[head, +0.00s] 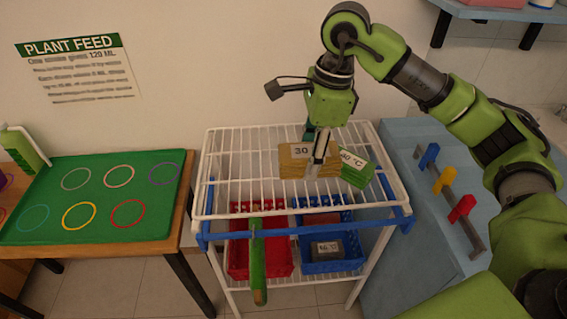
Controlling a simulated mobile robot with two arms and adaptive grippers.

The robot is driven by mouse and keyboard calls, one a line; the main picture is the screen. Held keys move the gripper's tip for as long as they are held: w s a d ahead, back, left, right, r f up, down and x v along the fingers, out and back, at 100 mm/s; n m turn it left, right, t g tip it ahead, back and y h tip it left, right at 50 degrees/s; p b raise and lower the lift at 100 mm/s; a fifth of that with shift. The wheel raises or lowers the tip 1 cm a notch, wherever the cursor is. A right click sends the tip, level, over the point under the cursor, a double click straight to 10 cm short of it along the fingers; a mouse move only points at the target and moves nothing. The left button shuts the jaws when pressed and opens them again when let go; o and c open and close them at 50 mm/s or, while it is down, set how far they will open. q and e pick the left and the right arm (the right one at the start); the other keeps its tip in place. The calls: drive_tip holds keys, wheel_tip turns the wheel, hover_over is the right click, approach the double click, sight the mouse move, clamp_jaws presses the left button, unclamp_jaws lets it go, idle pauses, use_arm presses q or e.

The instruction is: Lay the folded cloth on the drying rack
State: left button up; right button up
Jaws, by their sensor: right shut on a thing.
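The drying rack (228,168) is a white wire rack with blue fittings, standing in the middle of the head view. A brown folded cloth (293,164) with a label reading 30 is at the rack's top, right of its middle. My right gripper (319,158) comes down from above and is shut on the brown cloth. I cannot tell whether the cloth touches the wires. A green folded cloth (358,172) with a label that seems to read 40 °C lies tilted just right of it. My left gripper is not in view.
Below are a red basket (270,262) and a blue basket (331,266) with a dark labelled cloth (328,247). A long green object (258,263) hangs at the front. A green mat (98,185) is left; a blue-grey bench (410,205) is right. The rack's left top is clear.

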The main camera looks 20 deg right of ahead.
drive_tip(key=w+a+f+p, duration=0.2)
drive_tip(key=w+a+f, duration=0.1)
drive_tip(key=w, duration=0.3)
drive_tip(key=p, duration=0.2)
hover_over(267, 178)
drive_tip(key=s, duration=0.1)
drive_tip(key=f, duration=0.5)
drive_tip(key=shift+d, duration=0.4)
drive_tip(key=shift+w+a+f, duration=0.25)
drive_tip(key=shift+w+f, duration=0.2)
drive_tip(key=shift+f, duration=0.3)
wheel_tip(267, 178, down, 2)
drive_tip(key=shift+f+p, duration=0.1)
drive_tip(key=shift+p, duration=0.8)
drive_tip(key=shift+f, duration=0.3)
drive_tip(key=shift+f, duration=0.15)
